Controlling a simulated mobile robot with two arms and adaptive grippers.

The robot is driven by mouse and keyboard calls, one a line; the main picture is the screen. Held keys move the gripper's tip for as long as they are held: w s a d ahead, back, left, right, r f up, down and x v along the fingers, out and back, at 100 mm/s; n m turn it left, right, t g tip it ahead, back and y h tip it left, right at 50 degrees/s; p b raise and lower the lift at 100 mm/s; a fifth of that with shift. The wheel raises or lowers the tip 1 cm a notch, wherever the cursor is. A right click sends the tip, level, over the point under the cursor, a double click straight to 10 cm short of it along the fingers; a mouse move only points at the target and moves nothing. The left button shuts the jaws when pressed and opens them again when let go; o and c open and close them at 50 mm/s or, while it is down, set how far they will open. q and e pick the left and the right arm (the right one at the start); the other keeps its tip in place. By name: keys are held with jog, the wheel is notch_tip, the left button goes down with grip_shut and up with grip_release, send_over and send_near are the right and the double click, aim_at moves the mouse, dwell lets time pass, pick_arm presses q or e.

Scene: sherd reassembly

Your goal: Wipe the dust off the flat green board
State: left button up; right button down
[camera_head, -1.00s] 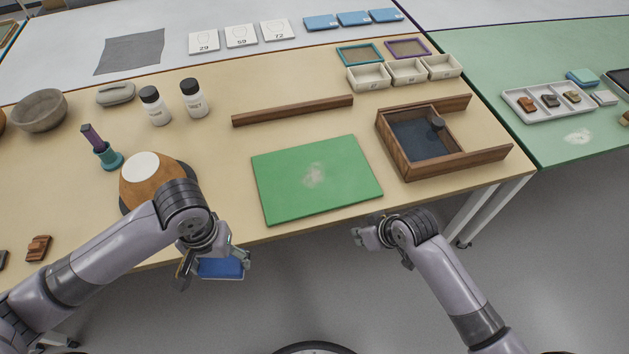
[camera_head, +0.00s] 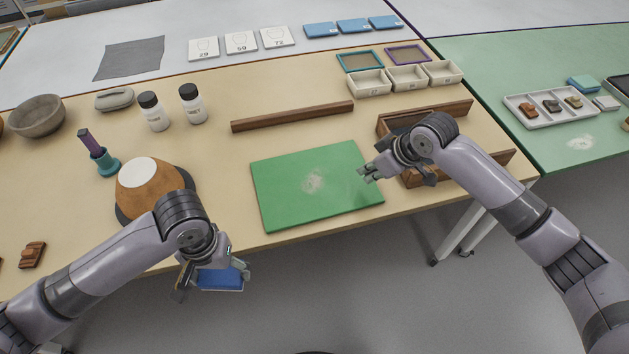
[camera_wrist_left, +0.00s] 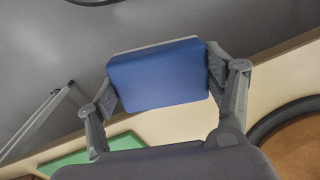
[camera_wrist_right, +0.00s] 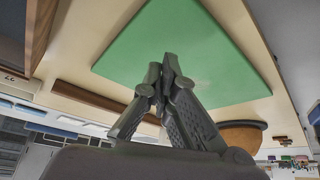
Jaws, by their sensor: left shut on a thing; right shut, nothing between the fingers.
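The flat green board (camera_head: 335,205) lies near the table's front edge, with a pale dust patch (camera_head: 312,181) near its middle. It also shows in the right wrist view (camera_wrist_right: 215,60). My left gripper (camera_head: 212,272) is shut on a blue block (camera_head: 221,279), which looks like a pad with a pale backing. It holds the block in front of the table edge, left of the board. The blue block fills the middle of the left wrist view (camera_wrist_left: 158,77). My right gripper (camera_head: 368,174) is shut and empty above the board's right edge. Its fingertips meet in the right wrist view (camera_wrist_right: 165,75).
A wooden tray box (camera_head: 460,108), partly hidden by my right arm, stands right of the board. A wooden bar (camera_head: 292,116) lies behind it. A brown vessel (camera_head: 150,190) with a white top stands to the left. Two white bottles (camera_head: 193,105) stand farther back.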

pick_arm(q)
jog(key=shift+f, duration=0.1)
pick_arm(e)
jog(key=shift+w+d+r, duration=0.4)
jog(key=shift+w+d, duration=0.15)
jog(key=shift+w, duration=0.1)
jog(key=shift+w+d+r, duration=0.35)
jog(key=shift+w+d, duration=0.15)
jog(key=shift+w, duration=0.1)
notch_tip(320, 180, down, 5)
jog(key=b, duration=0.6)
pick_arm(q)
notch_tip(320, 180, down, 6)
jog(key=shift+r, duration=0.1)
pick_arm(e)
jog(key=shift+r, duration=0.1)
jog(key=shift+f, duration=0.3)
pick_arm(q)
jog(key=shift+r, duration=0.1)
notch_tip(320, 180, up, 8)
jog(key=p, duration=0.7)
jog(key=shift+f+p, duration=0.2)
jog(key=shift+p, duration=0.2)
pick_arm(e)
notch_tip(320, 180, up, 6)
jog(key=shift+r, duration=0.1)
pick_arm(q)
jog(key=shift+f, duration=0.1)
